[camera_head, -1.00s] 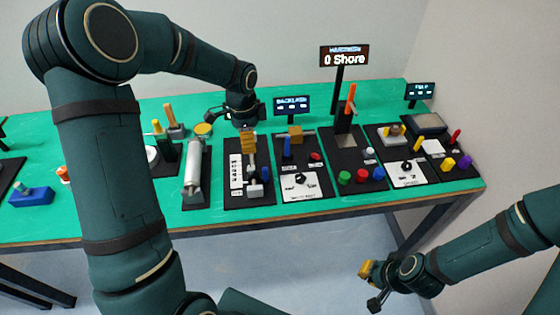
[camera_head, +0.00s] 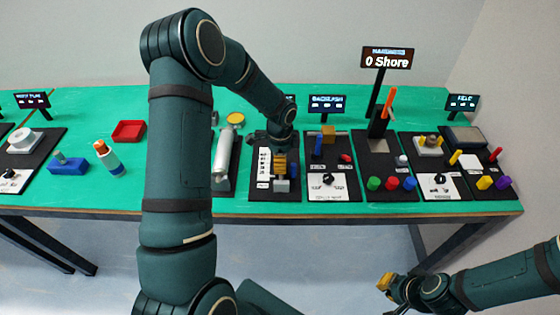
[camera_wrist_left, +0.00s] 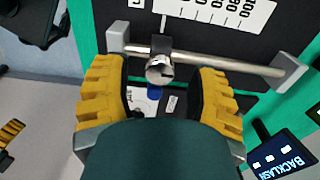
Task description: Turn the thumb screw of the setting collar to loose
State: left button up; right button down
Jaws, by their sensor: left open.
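The setting collar with its silver thumb screw (camera_wrist_left: 160,70) sits on a metal rod (camera_wrist_left: 220,63) between two grey end blocks in the left wrist view. My left gripper (camera_wrist_left: 160,98) is open, its yellow fingers on either side just below the screw in that picture, with gaps to it. I cannot tell how deep the screw sits between them. In the head view my left gripper (camera_head: 280,168) points down over the black board (camera_head: 263,188) with the white scale (camera_head: 264,164) and hides the collar. My right gripper (camera_head: 388,287) is in front of the table, far from the board; its jaw opening is unclear.
A silver cylinder (camera_head: 221,150) lies left of the board. The BACKLASH sign (camera_head: 328,103) stands behind the neighbouring panel with a black knob (camera_head: 328,179). Coloured knobs stand further right. A red tray (camera_head: 128,131) is at the left, with free green table around it.

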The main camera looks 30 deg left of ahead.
pick_arm(q)
jog(key=shift+f, duration=0.3)
grip_shut()
